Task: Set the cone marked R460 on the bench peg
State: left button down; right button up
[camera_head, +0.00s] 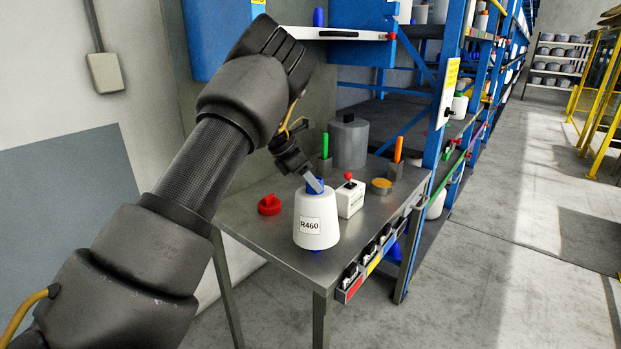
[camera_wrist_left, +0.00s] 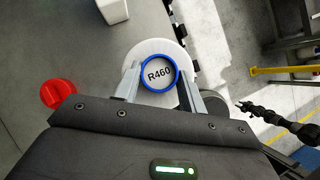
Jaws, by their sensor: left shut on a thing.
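The white cone marked R460 (camera_head: 316,225) hangs upright, or nearly so, over the front part of the grey metal bench (camera_head: 268,240). A blue tube end shows at its top and a little blue below it. My left gripper (camera_head: 315,184) is shut on its blue top from above. In the left wrist view the cone (camera_wrist_left: 178,50) sits between the two fingers, with R460 readable inside its blue ring. I cannot make out the bench peg; the cone may hide it. My right gripper (camera_wrist_left: 243,106) seems to show small at the right of the wrist view; its jaws are unclear.
A red knob-like piece (camera_head: 269,205) lies left of the cone. A white box with a red-topped lever (camera_head: 350,199) stands close on its right. Behind are a grey cylinder (camera_head: 349,145), pen holders and an orange-topped tin (camera_head: 381,186). Small bins (camera_head: 368,252) line the bench's right edge.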

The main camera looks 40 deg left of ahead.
aim_at(304, 194)
pick_arm(q)
jog(key=shift+f+b, duration=1.35)
jog(key=shift+f, duration=0.65)
jog(key=shift+s+f, duration=0.1)
jog(key=shift+s, duration=0.1)
jog(key=shift+s+d+f, duration=0.1)
jog(key=shift+d+f, duration=0.05)
jog(key=shift+s+d+f+b, duration=0.1)
jog(key=shift+s+f+b, duration=0.15)
jog(key=shift+f+b, duration=0.3)
jog(key=c, duration=1)
grip_release()
jog(key=shift+w, duration=0.1)
jog(key=shift+c, duration=0.2)
jog(key=shift+o, duration=1.2)
jog(key=shift+a, duration=0.2)
jog(key=shift+o, duration=0.4)
jog(key=shift+d, duration=0.1)
